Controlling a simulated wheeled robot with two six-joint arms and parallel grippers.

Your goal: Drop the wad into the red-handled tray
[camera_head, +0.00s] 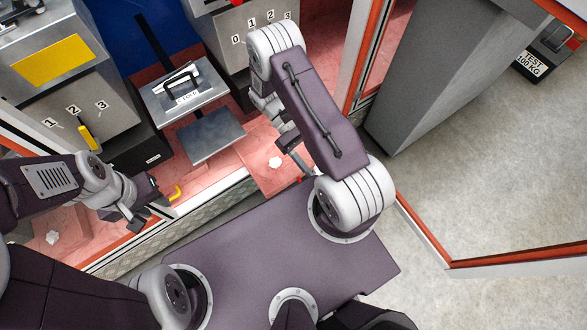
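A small white wad (274,163) lies on a pink surface near my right gripper. Another white crumpled piece (52,237) lies on the pink surface at the lower left. A small red piece (304,179), perhaps the red handle of a tray, shows beside my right arm; the arm hides the area around it. My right gripper (291,150) is just above and right of the nearer wad, partly hidden by its own arm; its opening is unclear. My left gripper (146,206) has its fingers apart with nothing seen between them, close to a yellow handle (175,193).
A metal plate with a labelled, handled weight (182,92) stands in the middle, above a lower grey plate (211,135). Grey numbered boxes (82,112) flank it. A red-edged frame (364,50) and a grey column (435,75) stand right. The floor at right is mostly clear.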

